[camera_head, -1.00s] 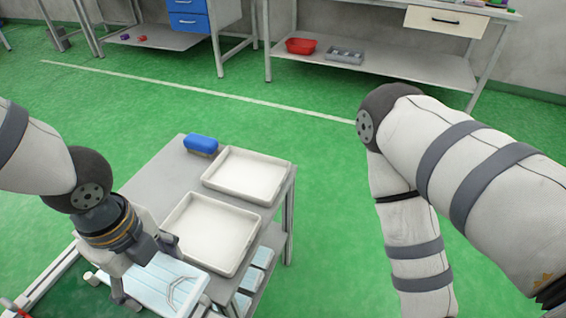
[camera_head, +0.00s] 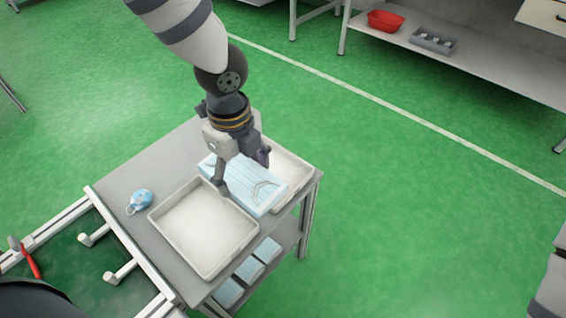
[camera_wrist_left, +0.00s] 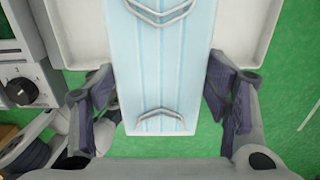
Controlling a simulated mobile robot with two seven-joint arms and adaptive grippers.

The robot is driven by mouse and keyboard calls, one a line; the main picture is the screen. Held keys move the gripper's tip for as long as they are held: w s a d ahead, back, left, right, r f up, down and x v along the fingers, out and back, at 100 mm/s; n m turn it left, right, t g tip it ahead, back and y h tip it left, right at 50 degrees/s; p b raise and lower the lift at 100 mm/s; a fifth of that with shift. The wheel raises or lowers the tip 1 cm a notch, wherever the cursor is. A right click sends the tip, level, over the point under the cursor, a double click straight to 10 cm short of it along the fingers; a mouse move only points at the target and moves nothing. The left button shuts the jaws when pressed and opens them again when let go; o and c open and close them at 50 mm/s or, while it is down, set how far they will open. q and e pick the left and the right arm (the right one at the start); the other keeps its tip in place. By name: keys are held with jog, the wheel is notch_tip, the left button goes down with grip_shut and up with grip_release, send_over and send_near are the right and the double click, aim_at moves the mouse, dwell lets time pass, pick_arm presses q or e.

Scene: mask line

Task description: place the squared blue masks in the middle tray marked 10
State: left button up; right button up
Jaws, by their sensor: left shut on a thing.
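My left gripper (camera_head: 242,172) is shut on a flat pack of light blue squared masks (camera_head: 256,187) with white ear loops. It holds the pack above the cart, over part of the far white tray (camera_head: 303,172) and beside the near white tray (camera_head: 207,225). The near tray is empty. The pack and gripper hide much of the far tray. In the left wrist view the pack (camera_wrist_left: 165,65) lies between the two fingers. No number marks are readable on the trays. My right gripper is out of view.
A small rounded blue mask (camera_head: 140,200) lies on the grey cart top (camera_head: 118,187), left of the near tray. More blue mask packs (camera_head: 248,270) are on the cart's lower shelf. A red bin (camera_head: 385,21) and a grey tray (camera_head: 433,40) stand on a shelf at the back.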

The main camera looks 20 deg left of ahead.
pick_arm(q)
jog(key=w+f+b, duration=0.1)
jog(key=w+f, duration=0.2)
jog(key=w+a+f+b, duration=0.1)
jog(key=w+f, duration=0.2)
jog(key=w, duration=0.1)
jog(key=w+f+b, duration=0.1)
jog(key=w+f, duration=0.2)
jog(key=shift+w+a, duration=0.15)
jog(key=shift+w, duration=0.2)
jog(key=shift+w+f, duration=0.4)
jog(key=shift+w, duration=0.2)
jog(key=shift+w+f+b, duration=0.15)
jog(key=shift+f+b, duration=0.25)
jog(key=shift+f, duration=1.25)
jog(key=o, duration=1)
jog(key=shift+c, duration=0.2)
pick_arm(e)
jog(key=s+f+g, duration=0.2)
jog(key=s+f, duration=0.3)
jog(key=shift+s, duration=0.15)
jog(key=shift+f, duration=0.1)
pick_arm(q)
notch_tip(320, 180, up, 12)
jog(key=p, duration=0.1)
jog(key=shift+r, duration=0.2)
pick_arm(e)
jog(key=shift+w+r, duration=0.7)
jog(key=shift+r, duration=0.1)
